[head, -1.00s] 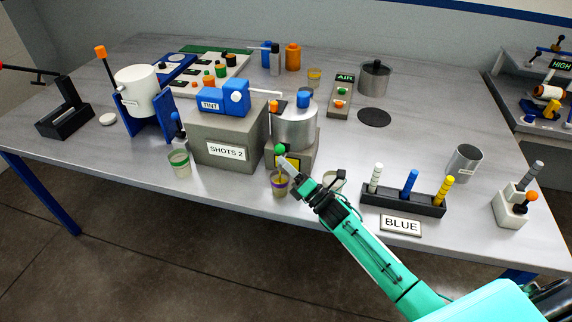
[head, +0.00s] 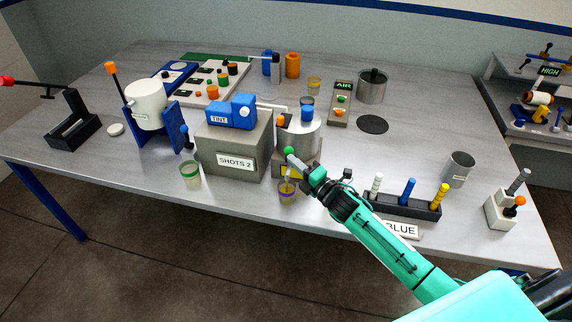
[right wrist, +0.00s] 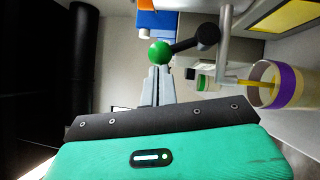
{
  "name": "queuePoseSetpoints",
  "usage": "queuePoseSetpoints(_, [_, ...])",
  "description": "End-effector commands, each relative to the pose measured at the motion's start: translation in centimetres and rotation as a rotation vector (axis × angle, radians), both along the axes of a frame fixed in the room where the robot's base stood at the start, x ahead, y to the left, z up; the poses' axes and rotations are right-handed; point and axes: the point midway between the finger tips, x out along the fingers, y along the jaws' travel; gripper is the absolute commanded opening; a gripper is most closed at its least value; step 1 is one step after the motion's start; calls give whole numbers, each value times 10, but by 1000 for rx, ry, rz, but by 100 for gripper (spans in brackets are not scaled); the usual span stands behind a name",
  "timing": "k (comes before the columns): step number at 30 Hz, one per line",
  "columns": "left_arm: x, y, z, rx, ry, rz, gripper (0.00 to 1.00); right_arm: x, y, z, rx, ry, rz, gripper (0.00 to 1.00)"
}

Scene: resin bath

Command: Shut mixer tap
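The mixer is a silver drum (head: 302,138) on a grey stand with a yellow label. Its tap lever ends in a green ball (head: 289,151), at the stand's front; the right wrist view shows the ball (right wrist: 160,52) on a dark arm beside a grey spout. My right gripper (right wrist: 157,72) has its fingers together, with their tips at the ball, which sits beyond them rather than clearly between them. A thin yellow strand (right wrist: 243,82) runs from the spout into a purple-banded cup (right wrist: 277,84), which stands below the tap in the head view (head: 287,191). My left gripper is not in view.
A grey box labelled SHOTS 2 (head: 226,162) with a blue TINT unit (head: 231,113) stands left of the mixer. A green-banded cup (head: 190,173) is in front of it. A black rack (head: 402,207) with coloured sticks stands right, near my forearm.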

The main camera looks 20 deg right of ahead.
Motion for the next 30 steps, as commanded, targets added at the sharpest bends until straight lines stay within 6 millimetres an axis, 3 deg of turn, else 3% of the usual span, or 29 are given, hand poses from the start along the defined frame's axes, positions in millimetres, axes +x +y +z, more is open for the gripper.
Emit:
queuePoseSetpoints(8, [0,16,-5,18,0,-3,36,10,-15,11,-1,-5,3,0])
queuePoseSetpoints(18, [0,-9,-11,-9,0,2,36,18,-21,20,-1,-6,3,0])
queuePoseSetpoints(30, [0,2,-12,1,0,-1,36,22,-24,23,-1,-7,1,0])
